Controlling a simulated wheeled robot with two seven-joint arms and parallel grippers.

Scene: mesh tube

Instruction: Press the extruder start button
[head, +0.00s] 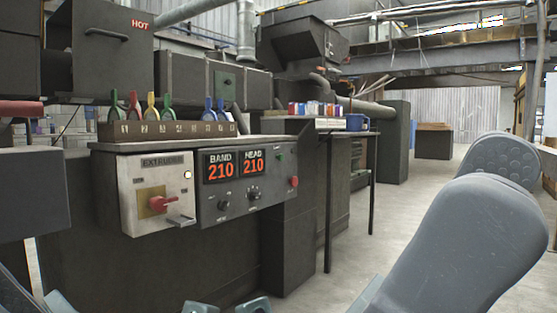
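The extruder control box (157,190) stands at left centre, with a light front labelled EXTRUDER. It carries a red rotary handle (160,204) on a yellow plate and a small round white button or lamp (187,174). The dark panel beside it has a small green button or lamp (278,158) and a red knob (294,182). No start label is legible. My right gripper (226,307) shows only as two grey tips at the bottom edge, apart with a gap between them, below the panel and not touching it. My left gripper is not visible.
BAND and HEAD displays (235,165) both read 210. A rack of coloured-handled tools (165,129) sits above the panel. A box marked HOT (105,50) is at upper left. A thin-legged table (345,134) stands right of the machine. Floor (355,245) is clear between.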

